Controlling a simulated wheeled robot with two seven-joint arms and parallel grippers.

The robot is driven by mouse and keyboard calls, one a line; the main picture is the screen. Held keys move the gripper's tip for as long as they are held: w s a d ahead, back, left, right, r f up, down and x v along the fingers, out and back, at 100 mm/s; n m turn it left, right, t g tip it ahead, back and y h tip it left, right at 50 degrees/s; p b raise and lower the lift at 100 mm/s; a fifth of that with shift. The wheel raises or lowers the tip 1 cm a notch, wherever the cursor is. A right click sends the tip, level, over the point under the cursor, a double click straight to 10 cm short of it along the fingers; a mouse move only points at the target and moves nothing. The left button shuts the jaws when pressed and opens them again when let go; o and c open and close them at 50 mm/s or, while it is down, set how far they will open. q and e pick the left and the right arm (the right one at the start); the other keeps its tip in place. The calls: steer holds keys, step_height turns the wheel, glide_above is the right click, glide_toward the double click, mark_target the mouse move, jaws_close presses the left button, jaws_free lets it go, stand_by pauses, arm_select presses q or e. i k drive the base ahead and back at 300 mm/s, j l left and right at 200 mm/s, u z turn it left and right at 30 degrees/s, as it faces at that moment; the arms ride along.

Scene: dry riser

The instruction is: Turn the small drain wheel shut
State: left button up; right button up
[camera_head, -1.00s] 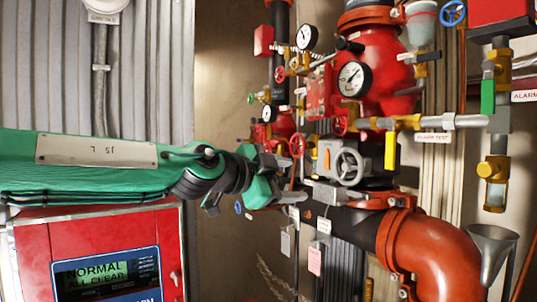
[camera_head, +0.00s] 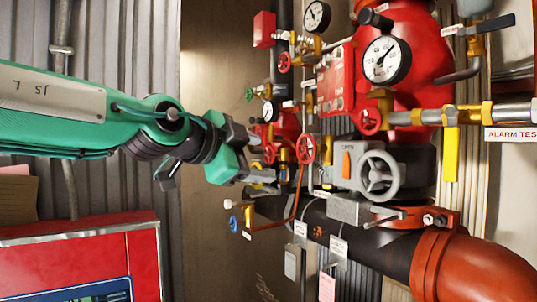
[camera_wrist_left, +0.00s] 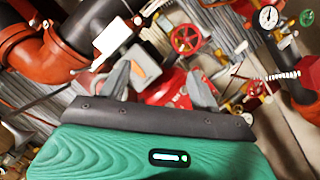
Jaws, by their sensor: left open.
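My left gripper (camera_head: 268,172) is open and empty in the head view, to the left of the valve pipework. A small red handwheel (camera_head: 306,148) stands just to its right, apart from the fingertips. A red handwheel also shows in the left wrist view (camera_wrist_left: 186,39), ahead of the spread fingers (camera_wrist_left: 160,82). A small blue handwheel (camera_head: 233,222) sits below the gripper. Other red handwheels (camera_head: 370,121) are on the piping. No readable label shows which wheel is the drain wheel. My right gripper is not in view.
A large grey handwheel (camera_head: 378,176), pressure gauges (camera_head: 387,60) and a yellow lever (camera_head: 451,153) crowd the right. A thick black pipe (camera_head: 340,230) runs below into an orange elbow (camera_head: 470,275). A red panel (camera_head: 80,260) stands at lower left.

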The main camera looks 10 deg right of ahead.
mark_target(267, 154)
steer(key=i+l, duration=0.1)
steer(key=i, duration=0.4)
steer(key=i+l, duration=0.1)
steer(key=i, duration=0.35)
